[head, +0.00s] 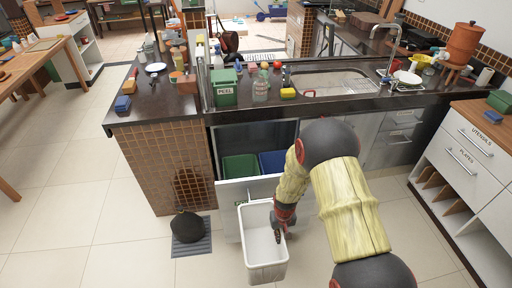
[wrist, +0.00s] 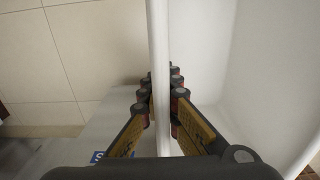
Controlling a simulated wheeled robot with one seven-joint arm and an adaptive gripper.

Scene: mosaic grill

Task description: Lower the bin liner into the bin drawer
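The bin liner (head: 252,232) is an open, empty white tub in front of the drawer in the head view. Its rim (wrist: 158,60) runs between my fingers in the wrist view. My gripper (head: 279,228) is at the tub's right side, with one finger on each side of the wall, shut on it. It also shows in the wrist view (wrist: 160,98). I cannot tell whether the tub's base touches the floor. The bin drawer (head: 228,190) stands pulled out under the counter, holding a green bin (head: 240,166) and a blue bin (head: 272,163). My arm hides its right part.
The dark counter (head: 170,118) above the drawer carries a green box (head: 224,90), a bottle (head: 260,90) and a sink (head: 330,82). A black round object (head: 187,228) sits on a grey mat (head: 205,245) at left. White drawers (head: 470,155) stand at right.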

